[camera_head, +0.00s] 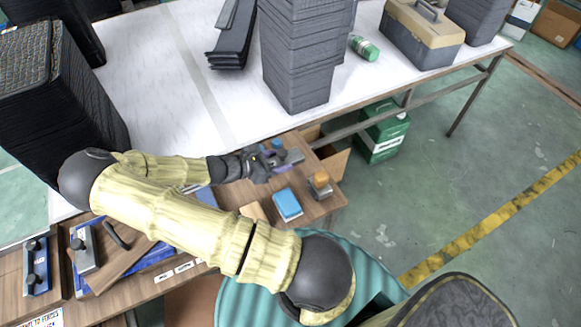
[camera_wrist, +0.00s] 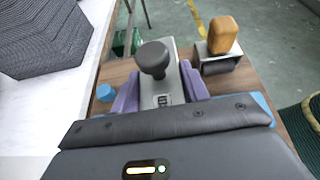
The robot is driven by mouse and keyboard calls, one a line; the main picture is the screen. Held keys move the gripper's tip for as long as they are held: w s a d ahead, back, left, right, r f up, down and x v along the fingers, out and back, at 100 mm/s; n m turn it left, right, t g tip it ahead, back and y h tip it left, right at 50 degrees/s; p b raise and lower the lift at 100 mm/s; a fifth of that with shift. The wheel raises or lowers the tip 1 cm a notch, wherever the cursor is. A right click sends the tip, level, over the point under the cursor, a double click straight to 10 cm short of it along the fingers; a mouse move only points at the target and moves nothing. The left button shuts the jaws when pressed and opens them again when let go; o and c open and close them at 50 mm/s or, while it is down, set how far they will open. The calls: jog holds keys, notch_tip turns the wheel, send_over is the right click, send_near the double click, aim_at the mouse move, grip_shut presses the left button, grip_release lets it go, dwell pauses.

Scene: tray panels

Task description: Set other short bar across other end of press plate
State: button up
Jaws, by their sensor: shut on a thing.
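My gripper (camera_head: 268,166) is over the right part of the wooden bench. In the wrist view its purple fingers (camera_wrist: 158,92) are shut on a grey metal bar (camera_wrist: 163,101) with a black knob (camera_wrist: 153,58). The bar's far end also shows in the head view (camera_head: 294,156). Whether it touches the wood is unclear. At the left, a brown plate (camera_head: 122,266) that may be the press plate lies over a blue piece. A grey bar with a black knob (camera_head: 86,258) sits across its left end. My arm hides the plate's right part.
A blue block (camera_head: 287,203), an orange-topped grey piece (camera_head: 320,184) and a blue cylinder (camera_head: 277,143) stand near my gripper. Tall dark panel stacks (camera_head: 300,60) stand on the white table (camera_head: 185,80).

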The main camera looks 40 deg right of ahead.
jog(key=shift+d+r+b, duration=0.45)
jog(key=shift+r+b, duration=0.1)
jog(key=w+d+r+b, duration=0.2)
jog(key=d+r+b, duration=0.2)
jog(key=r, duration=0.5)
jog(key=shift+w+d+r, duration=0.25)
jog(key=shift+d+r, duration=0.05)
jog(key=shift+d, duration=0.05)
jog(key=shift+f, duration=0.15)
notch_tip(320, 180, down, 14)
jog(key=shift+r+b, duration=0.1)
jog(key=shift+b, duration=0.35)
jog(key=shift+f, duration=1.8)
